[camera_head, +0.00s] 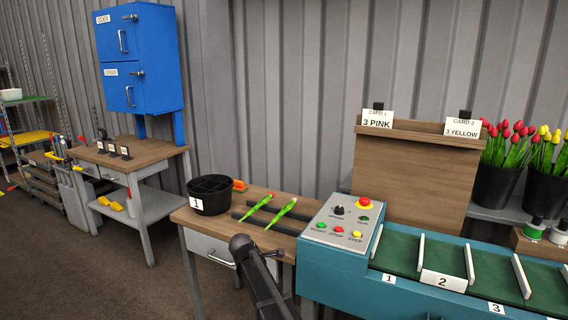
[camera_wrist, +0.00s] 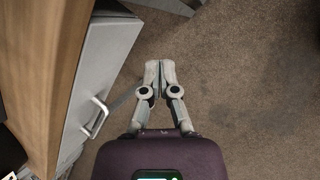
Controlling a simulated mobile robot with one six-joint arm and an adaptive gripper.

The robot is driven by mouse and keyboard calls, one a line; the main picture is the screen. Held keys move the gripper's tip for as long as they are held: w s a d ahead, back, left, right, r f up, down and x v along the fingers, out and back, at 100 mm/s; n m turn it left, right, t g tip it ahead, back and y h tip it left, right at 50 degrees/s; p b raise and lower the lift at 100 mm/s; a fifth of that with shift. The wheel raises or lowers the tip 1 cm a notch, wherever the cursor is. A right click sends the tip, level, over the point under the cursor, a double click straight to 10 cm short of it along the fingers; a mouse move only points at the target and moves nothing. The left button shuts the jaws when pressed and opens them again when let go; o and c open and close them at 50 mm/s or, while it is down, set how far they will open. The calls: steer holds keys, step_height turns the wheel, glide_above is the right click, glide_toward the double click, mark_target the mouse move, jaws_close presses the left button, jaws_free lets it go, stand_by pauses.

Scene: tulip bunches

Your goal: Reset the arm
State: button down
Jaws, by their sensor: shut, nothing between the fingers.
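My gripper (camera_wrist: 160,72) shows in the wrist view with its two fingers together and nothing between them. It points down over the brown floor, beside the table with the drawer. In the head view my arm (camera_head: 262,280) rises at the bottom middle, in front of the wooden table (camera_head: 200,222). The gripper's fingers cannot be made out in the head view.
The table edge and drawer handle (camera_wrist: 95,116) are close left of my gripper. A black pot (camera_head: 209,196) and two green-stemmed tulips (camera_head: 281,212) are on the table. The teal conveyor (camera_head: 335,270) stands right of my arm. Open floor (camera_wrist: 260,90) lies to the right.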

steer(key=s+d+f+m+g+y, duration=0.2)
steer(key=s+d+m+g+y, duration=0.2)
steer(key=s+d+m, duration=1.8)
steer(key=s+d+r+n+p, duration=0.1)
steer(key=s+r+p, duration=0.1)
steer(key=r+p, duration=0.7)
steer(key=s+r+n+p, duration=0.1)
steer(key=s+r+p, duration=0.1)
steer(key=r+p, duration=0.7)
steer(key=shift+d+r+n+p, duration=0.15)
steer(key=shift+d+n+p, duration=0.15)
steer(key=shift+d+n, duration=0.1)
